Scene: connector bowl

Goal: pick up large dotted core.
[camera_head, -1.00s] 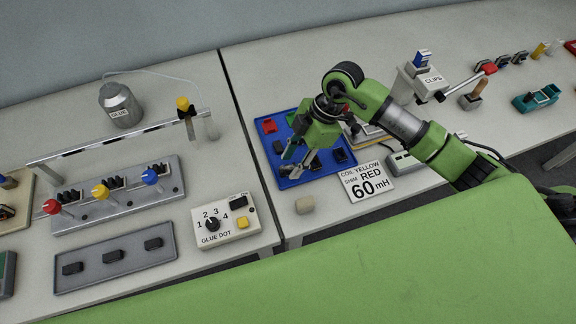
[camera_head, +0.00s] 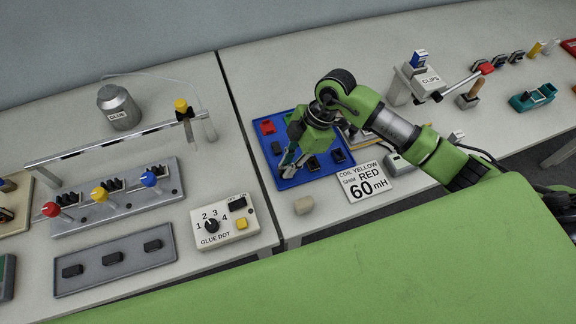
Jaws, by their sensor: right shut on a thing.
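A blue tray (camera_head: 318,179) holds several small dark cores, among them one at its left (camera_head: 276,148), one near its middle (camera_head: 313,163) and one at its right (camera_head: 338,155). My right gripper (camera_head: 290,166) points down into the front left part of the tray. It is shut on a dark core, which its fingers mostly hide. Dots on the cores are too small to make out. My left gripper is not in view.
A red piece (camera_head: 267,127) lies at the tray's back left. A sign (camera_head: 364,182) reading "COIL YELLOW, SHIM RED, 60 mH" lies right of the tray. A glue dot box (camera_head: 225,221) stands at the left.

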